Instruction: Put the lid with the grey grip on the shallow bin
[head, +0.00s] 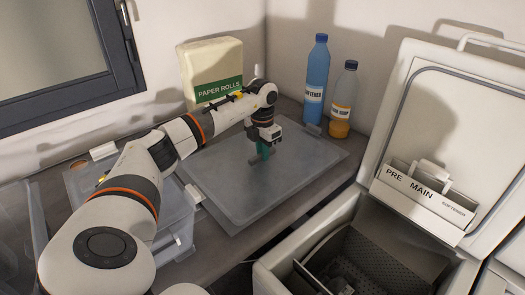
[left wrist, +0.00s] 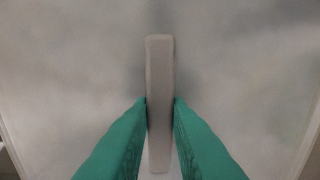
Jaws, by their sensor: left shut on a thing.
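The lid (head: 245,195) is a flat, grey, see-through panel lying level at the middle of the worktop. Its grip is a pale grey bar (left wrist: 159,75), running lengthwise up the left wrist view. My left gripper (head: 262,153) points down over the lid, and its green fingers (left wrist: 159,125) are shut on the grip from both sides. A see-through bin (head: 172,222) with pale clips stands to the left of the lid, partly hidden by my arm. I cannot tell whether the lid touches what is beneath it. My right gripper does not show.
A paper rolls pack (head: 211,65) stands at the back wall. A blue softener bottle (head: 316,85) and an orange-filled bottle (head: 343,100) stand behind the lid. An open toploader (head: 440,130) is at the right. Another clear container (head: 14,235) is at the far left.

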